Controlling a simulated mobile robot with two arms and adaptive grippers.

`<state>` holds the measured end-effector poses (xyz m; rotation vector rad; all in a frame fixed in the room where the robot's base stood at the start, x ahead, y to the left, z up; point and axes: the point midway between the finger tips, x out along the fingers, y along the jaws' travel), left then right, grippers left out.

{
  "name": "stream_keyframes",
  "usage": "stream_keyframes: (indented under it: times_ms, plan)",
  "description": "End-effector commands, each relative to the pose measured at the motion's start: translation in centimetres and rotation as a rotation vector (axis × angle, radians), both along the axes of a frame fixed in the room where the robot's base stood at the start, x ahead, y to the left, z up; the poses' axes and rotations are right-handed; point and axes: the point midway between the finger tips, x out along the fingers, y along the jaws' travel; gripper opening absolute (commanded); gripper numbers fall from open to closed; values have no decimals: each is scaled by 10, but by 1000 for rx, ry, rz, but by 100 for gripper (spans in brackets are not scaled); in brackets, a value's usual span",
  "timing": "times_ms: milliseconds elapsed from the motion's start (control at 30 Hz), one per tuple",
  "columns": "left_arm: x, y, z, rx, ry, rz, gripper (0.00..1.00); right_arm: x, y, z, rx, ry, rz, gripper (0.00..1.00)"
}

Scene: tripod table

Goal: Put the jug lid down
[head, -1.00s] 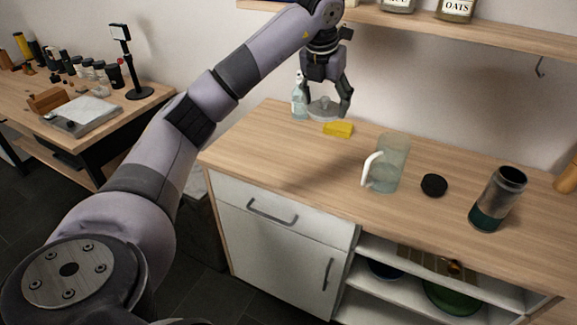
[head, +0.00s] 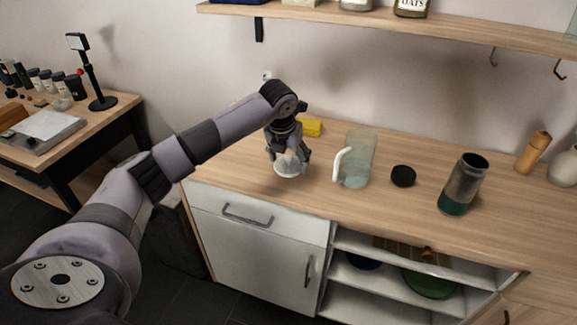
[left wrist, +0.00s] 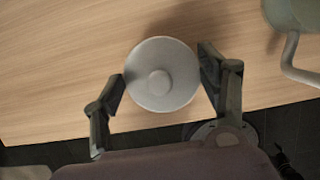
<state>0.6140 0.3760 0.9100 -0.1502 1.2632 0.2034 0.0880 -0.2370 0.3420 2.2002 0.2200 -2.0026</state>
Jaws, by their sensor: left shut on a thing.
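The jug lid (head: 287,171) is a pale grey round disc with a small knob in its middle. My left gripper (head: 288,162) is shut on it, above the left part of the wooden counter (head: 235,165). In the left wrist view the lid (left wrist: 162,88) sits between the two fingers of my left gripper (left wrist: 163,74), near the counter's front edge. I cannot tell whether the lid touches the counter. The clear jug (head: 358,158) with a white handle stands upright to the right, open at the top, apart from the lid. My right gripper is not in view.
A yellow sponge (head: 311,127) lies behind the gripper. A black round lid (head: 403,176) and a metal and green canister (head: 462,185) stand right of the jug. A shelf (head: 400,24) runs along the wall above. The counter's front left is bare.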

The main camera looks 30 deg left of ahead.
Motion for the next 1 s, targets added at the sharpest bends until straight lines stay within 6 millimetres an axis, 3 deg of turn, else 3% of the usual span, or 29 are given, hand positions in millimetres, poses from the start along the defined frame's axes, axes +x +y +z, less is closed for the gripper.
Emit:
stream_keyframes:
  times_ms: [200,567,600,867,1000]
  plan:
    - [-1,0,-30,-1,3,0,49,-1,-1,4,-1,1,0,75]
    - [0,0,-35,0,1,0,49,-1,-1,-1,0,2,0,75]
    - [0,0,-34,0,1,0,69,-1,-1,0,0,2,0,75]
    - [0,0,-34,0,2,0,87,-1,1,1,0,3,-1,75]
    - [0,0,-33,0,2,0,88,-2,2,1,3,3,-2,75]
